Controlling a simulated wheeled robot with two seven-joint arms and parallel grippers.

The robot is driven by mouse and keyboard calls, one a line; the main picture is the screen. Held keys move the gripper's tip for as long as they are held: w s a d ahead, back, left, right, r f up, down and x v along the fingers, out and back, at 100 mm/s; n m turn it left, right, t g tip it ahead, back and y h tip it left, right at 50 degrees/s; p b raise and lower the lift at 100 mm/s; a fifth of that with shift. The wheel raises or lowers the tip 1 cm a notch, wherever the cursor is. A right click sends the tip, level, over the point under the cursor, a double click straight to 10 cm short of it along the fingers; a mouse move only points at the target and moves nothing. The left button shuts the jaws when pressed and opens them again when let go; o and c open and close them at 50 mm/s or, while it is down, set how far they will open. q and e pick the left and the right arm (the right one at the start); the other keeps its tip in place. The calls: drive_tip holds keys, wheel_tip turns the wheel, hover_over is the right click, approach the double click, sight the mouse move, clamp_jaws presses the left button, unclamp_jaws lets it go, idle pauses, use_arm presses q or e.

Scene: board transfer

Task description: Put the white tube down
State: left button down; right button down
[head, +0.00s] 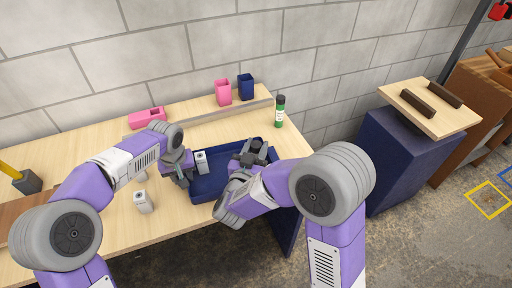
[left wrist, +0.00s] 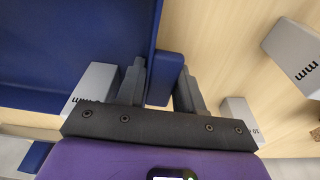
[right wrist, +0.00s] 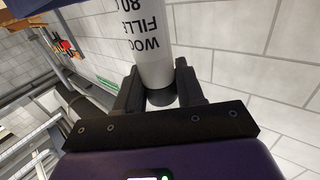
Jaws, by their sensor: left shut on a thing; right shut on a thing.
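The white tube (right wrist: 155,45), with black lettering and a dark end, is between the fingers of my right gripper (right wrist: 160,92). In the head view the right gripper (head: 250,158) is over the right part of the blue tray (head: 208,187); the tube's white body is hidden there. My left gripper (left wrist: 160,85) is shut on the blue grip (left wrist: 165,78) at the tray's side. In the head view the left gripper (head: 182,170) is at the tray's left edge.
A grey-white box (head: 202,162) stands inside the tray at left. Another box (head: 143,202) stands on the wooden table, left of the tray. A pink holder (head: 147,118) is back left.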

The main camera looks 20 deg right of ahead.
drive_tip(key=shift+f, duration=0.1)
drive_tip(key=c, duration=0.7)
unclamp_jaws()
drive_tip(key=shift+s+a, duration=0.1)
drive_tip(key=shift+a, duration=0.05)
drive_tip(key=v, duration=1.1)
drive_tip(key=shift+s+a, duration=0.2)
drive_tip(key=shift+s, duration=0.1)
use_arm(q)
drive_tip(key=c, duration=0.6)
unclamp_jaws()
drive_tip(key=shift+c, duration=0.2)
